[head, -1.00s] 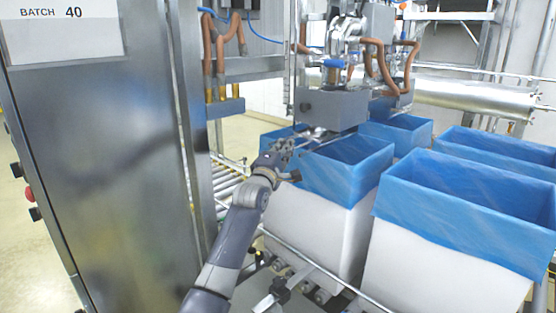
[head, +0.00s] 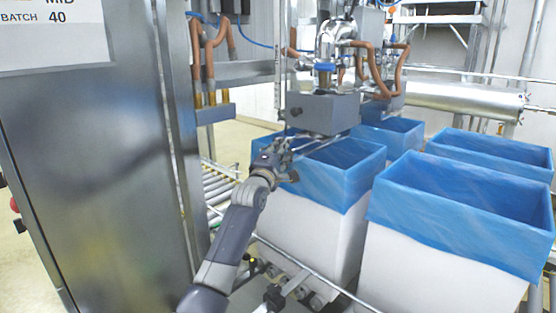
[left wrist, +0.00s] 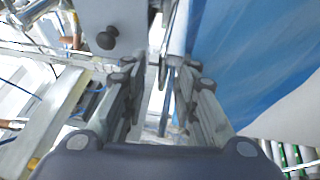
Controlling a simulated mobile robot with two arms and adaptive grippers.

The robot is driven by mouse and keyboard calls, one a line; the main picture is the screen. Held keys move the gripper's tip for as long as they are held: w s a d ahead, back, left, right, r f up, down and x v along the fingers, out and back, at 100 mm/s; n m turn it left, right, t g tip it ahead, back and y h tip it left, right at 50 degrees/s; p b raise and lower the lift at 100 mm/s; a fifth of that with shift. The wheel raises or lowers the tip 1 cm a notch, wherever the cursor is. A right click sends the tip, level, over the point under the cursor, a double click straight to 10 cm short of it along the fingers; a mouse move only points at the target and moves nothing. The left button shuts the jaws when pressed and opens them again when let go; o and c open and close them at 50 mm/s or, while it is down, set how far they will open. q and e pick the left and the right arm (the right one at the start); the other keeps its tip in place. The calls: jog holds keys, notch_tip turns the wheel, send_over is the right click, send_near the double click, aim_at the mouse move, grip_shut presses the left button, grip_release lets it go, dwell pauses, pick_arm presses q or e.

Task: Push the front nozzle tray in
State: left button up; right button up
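A grey box-like tray with a black knob (head: 322,112) sits under the front nozzle (head: 335,45). Its knobbed face also shows at the upper left of the left wrist view (left wrist: 85,25). My left gripper (head: 292,146) is just below and in front of the tray, over the rim of the nearest blue-lined box. In the left wrist view its two fingers (left wrist: 158,88) stand apart. Thin metal bars show between and beyond them; I cannot tell whether a finger touches one. My right gripper is not in view.
The nearest white box with blue liner (head: 330,175) is right beside my left gripper. Another lined box (head: 460,215) stands to the right, with more behind. A tall steel cabinet (head: 100,170) fills the left. A roller conveyor (head: 218,185) runs between.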

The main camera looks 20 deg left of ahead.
pick_arm(q)
jog(key=s+a+f, duration=0.1)
jog(key=s, duration=1)
jog(key=shift+s+a+f, duration=0.15)
jog(key=shift+s+f, duration=0.15)
jog(key=shift+f, duration=0.1)
